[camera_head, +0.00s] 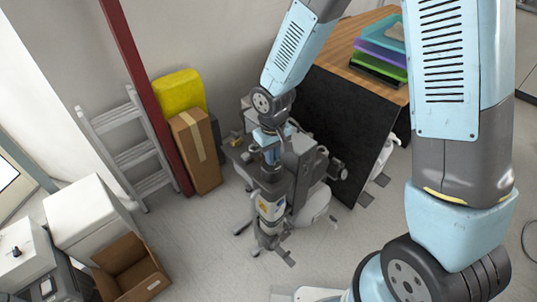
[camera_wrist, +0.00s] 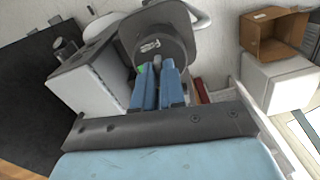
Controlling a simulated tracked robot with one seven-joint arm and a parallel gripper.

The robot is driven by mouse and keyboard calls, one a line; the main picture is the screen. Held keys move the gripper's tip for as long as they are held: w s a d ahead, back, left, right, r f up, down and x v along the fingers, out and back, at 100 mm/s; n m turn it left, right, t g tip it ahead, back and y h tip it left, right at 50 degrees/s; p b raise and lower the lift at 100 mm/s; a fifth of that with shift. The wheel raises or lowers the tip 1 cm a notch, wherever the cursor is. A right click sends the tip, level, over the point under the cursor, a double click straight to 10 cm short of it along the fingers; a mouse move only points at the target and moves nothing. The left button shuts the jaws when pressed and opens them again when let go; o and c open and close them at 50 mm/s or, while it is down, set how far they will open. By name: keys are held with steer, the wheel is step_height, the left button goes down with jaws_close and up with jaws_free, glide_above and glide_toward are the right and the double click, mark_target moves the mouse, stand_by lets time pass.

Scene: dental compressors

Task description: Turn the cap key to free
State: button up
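The compressor unit (camera_head: 310,170) stands on the floor in the middle of the head view, grey with dark parts, partly hidden by my arm. In the wrist view a dark grey rounded part (camera_wrist: 155,28) with a small pale label lies just beyond my gripper (camera_wrist: 158,66). The blue fingers are close together and point at this part; whether they touch it or hold anything is not clear. A small green spot (camera_wrist: 141,69) shows at the left fingertip. I cannot make out the cap key for sure in either view.
A table with a black side (camera_head: 345,125) and coloured trays (camera_head: 380,50) stands behind. A cardboard box (camera_head: 195,150), a yellow item (camera_head: 180,92) and a ladder (camera_head: 130,150) are at left. An open carton (camera_head: 130,270) lies lower left. Some floor at left is clear.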

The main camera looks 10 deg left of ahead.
jaws_close()
steer(key=n, duration=0.3)
stand_by(1.3)
steer(key=o, duration=0.5)
jaws_free()
